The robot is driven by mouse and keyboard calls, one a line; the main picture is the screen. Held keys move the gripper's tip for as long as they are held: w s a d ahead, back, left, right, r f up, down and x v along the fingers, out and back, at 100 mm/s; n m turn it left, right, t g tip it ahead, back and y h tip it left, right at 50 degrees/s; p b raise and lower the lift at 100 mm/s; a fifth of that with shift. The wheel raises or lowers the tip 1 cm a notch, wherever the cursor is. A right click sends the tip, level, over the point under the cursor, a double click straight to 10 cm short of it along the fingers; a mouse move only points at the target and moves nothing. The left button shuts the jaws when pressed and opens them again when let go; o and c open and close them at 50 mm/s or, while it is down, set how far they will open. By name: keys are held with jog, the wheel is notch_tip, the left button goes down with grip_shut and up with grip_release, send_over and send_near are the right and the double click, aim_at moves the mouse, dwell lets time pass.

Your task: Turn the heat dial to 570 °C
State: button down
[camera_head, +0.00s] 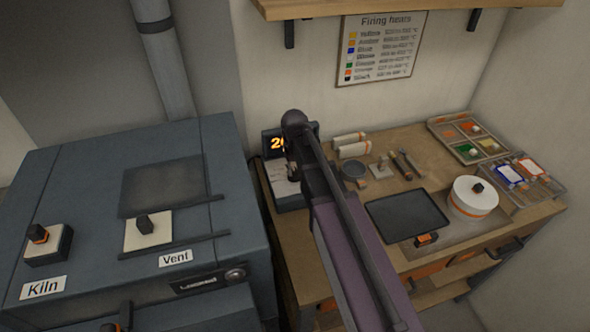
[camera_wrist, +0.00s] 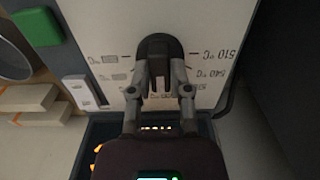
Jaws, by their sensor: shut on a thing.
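The heat dial (camera_wrist: 158,46) is a dark knob on a pale plate with temperature marks. In the wrist view, 510 °C and 540 °C can be read at its right; other marks are partly hidden or blurred. My gripper (camera_wrist: 159,70) is shut on the knob, one finger on each side. Which mark the dial points at cannot be told. In the head view, the controller (camera_head: 279,187) stands beside the kiln with an orange display (camera_head: 276,143) starting with "2", the rest covered. My arm hides the dial there.
The dark blue kiln (camera_head: 90,185) stands at left, with Kiln and Vent knobs on top. The bench (camera_head: 300,245) holds rolls (camera_head: 350,148), tools, a black tray (camera_head: 406,213), a white round turntable (camera_head: 473,194) and paint trays (camera_head: 468,137). A shelf overhangs the back wall.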

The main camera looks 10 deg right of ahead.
jog(key=shift+n, duration=2.9)
jog(key=c, duration=0.6)
grip_release()
jog(key=shift+o, duration=0.2)
